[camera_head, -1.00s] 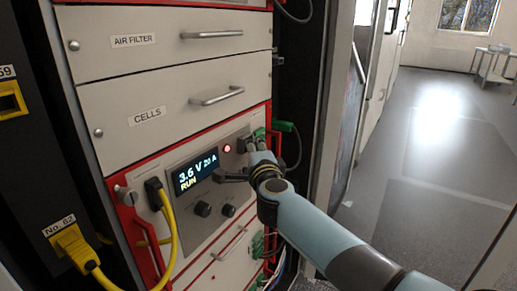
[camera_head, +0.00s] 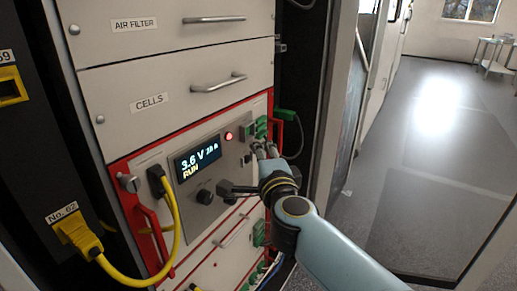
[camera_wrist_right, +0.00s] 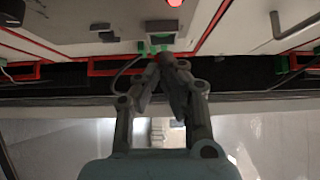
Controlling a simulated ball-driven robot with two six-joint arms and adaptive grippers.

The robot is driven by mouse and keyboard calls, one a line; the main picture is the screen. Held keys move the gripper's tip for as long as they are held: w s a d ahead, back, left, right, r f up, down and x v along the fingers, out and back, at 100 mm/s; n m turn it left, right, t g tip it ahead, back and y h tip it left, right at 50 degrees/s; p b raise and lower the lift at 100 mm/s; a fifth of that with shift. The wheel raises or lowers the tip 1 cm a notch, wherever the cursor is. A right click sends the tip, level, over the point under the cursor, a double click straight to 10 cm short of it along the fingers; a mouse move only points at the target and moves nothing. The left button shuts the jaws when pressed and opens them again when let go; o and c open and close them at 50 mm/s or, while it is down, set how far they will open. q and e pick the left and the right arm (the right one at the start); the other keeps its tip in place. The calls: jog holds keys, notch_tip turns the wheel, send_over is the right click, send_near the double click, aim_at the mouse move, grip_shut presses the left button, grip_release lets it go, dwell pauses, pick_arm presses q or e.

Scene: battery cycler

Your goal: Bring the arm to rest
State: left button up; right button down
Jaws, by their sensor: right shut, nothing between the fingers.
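My right arm comes in from the lower right of the head view. Its gripper (camera_head: 264,150) is shut and empty in front of the right end of the red-framed cycler panel, just below the green connectors (camera_head: 261,127). The right wrist view shows the closed fingers (camera_wrist_right: 164,62) meeting near the green connector (camera_wrist_right: 158,40). I cannot tell whether the fingertips touch the panel. The cycler's display (camera_head: 197,160) reads 3.6 V and RUN, and a red light (camera_head: 228,136) glows beside it. My left gripper is not in view.
A yellow cable (camera_head: 176,225) loops from the panel to a socket at the lower left. Drawers labelled CELLS (camera_head: 151,103) and AIR FILTER sit above, with protruding handles. A red handle (camera_head: 153,238) stands out at left. Open floor (camera_head: 420,150) lies at right.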

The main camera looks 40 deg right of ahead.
dwell(0.7)
jog(key=s+a+f+n+g+y+b, duration=0.15)
jog(key=s+f+n, duration=0.3)
jog(key=f, duration=0.65)
jog(key=s+f+n+g+y, duration=0.2)
jog(key=s+f+n, duration=0.3)
jog(key=f, duration=0.6)
jog(key=s+a+f+n+g+y+b, duration=0.1)
jog(key=s+f+n+g, duration=0.15)
jog(key=s+f, duration=0.6)
jog(key=s+f+n+g, duration=0.3)
jog(key=s+f, duration=0.4)
jog(key=s, duration=0.3)
jog(key=s+f+n+g+y, duration=0.1)
jog(key=s+f+n+g, duration=0.2)
jog(key=s+f, duration=0.4)
jog(key=s+d+f+n+g, duration=0.1)
jog(key=s+f+n+g, duration=0.2)
jog(key=s, duration=1.1)
notch_tip(320, 180, down, 4)
jog(key=shift+s+r+n+g+y, duration=0.15)
jog(key=shift+n+g+y, duration=0.25)
jog(key=shift+n, duration=0.6)
